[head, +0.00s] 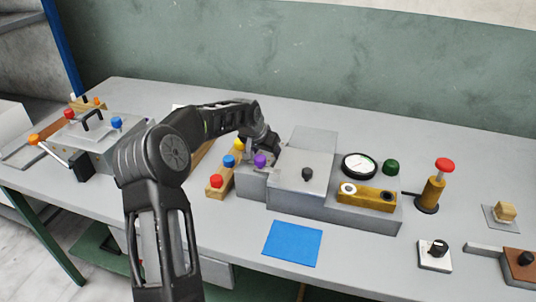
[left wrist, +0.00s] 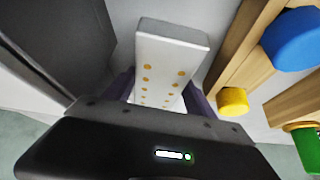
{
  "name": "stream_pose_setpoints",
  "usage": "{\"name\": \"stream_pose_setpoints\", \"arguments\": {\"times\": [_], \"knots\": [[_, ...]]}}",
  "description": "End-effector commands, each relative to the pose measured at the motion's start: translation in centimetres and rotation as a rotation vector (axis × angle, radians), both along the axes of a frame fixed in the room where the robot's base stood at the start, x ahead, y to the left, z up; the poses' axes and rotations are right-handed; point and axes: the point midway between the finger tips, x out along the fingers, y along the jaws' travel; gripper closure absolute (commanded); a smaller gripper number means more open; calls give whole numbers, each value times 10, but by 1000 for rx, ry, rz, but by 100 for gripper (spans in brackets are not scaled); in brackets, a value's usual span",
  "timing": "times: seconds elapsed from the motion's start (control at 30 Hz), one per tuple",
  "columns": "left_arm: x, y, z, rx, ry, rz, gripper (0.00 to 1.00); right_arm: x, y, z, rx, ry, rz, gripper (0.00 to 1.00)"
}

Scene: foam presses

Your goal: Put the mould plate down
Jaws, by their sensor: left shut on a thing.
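The mould plate (left wrist: 172,42) is a pale, flat bar with rows of orange-yellow dots. In the left wrist view it sticks out between the two fingers of my left gripper (left wrist: 160,88), which is shut on it. In the head view my left gripper (head: 262,148) is low over the left end of the grey press (head: 300,165), beside a purple knob (head: 260,161). The plate cannot be made out there, hidden by the arm and gripper. Whether the plate touches a surface below I cannot tell. My right gripper is not in view.
A wooden rack with red (head: 216,181), blue and yellow knobs stands left of the press. A blue mat (head: 292,243) lies in front. A gauge (head: 360,165) and a red-topped yellow post (head: 432,190) stand right. Another press (head: 92,132) is at far left.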

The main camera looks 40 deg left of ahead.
Motion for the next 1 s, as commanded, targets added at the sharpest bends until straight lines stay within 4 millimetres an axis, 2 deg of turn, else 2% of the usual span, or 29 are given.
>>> {"name": "stream_pose_setpoints", "arguments": {"times": [0.17,0.6,0.73,1.0], "knots": [[2,0,17,2,-6,0,100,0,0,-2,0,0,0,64],[1,0,92,2,-6,0,100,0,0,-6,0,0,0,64],[1,0,100,1,-4,0,100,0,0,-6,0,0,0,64],[1,0,101,1,-4,0,100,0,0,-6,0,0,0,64]]}}
